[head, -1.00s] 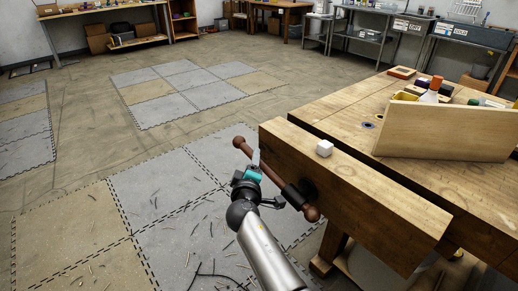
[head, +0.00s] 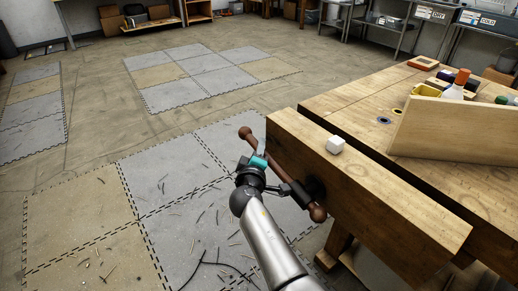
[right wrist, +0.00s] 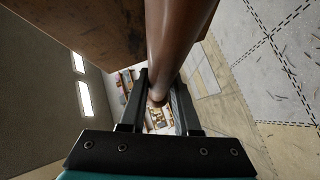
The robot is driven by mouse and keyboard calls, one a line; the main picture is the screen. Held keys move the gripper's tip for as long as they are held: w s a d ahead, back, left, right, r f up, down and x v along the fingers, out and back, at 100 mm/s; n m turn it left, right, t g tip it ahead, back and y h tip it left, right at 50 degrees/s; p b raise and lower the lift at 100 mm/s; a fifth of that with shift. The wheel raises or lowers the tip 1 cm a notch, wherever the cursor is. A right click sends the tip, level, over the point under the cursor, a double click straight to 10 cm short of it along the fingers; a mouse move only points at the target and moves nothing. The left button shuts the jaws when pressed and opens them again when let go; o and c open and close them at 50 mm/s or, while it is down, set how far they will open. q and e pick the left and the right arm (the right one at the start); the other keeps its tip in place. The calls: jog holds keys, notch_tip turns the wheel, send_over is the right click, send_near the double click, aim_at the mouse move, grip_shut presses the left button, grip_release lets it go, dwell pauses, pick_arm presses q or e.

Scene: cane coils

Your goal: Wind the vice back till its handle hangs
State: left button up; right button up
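The wooden vice jaw (head: 370,180) is the thick beam at the front of the workbench. Its brown handle (head: 247,134) runs slantwise through the dark screw head (head: 292,193), one knob up at the left, the other low at the right. My right gripper (head: 258,161) is at the upper half of the handle. In the right wrist view the handle (right wrist: 177,35) reaches down between two dark fingers (right wrist: 160,95), which stand apart on either side of it; a firm hold does not show. My left gripper is not in view.
A small white cube (head: 336,145) sits on the jaw's top. The bench top (head: 345,100) carries an upright wooden board (head: 455,132), bottles and small boxes behind it. Floor mats (head: 170,215) with scattered cane scraps lie left of the vice, with free room there.

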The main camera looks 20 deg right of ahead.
grip_shut()
dwell(0.9)
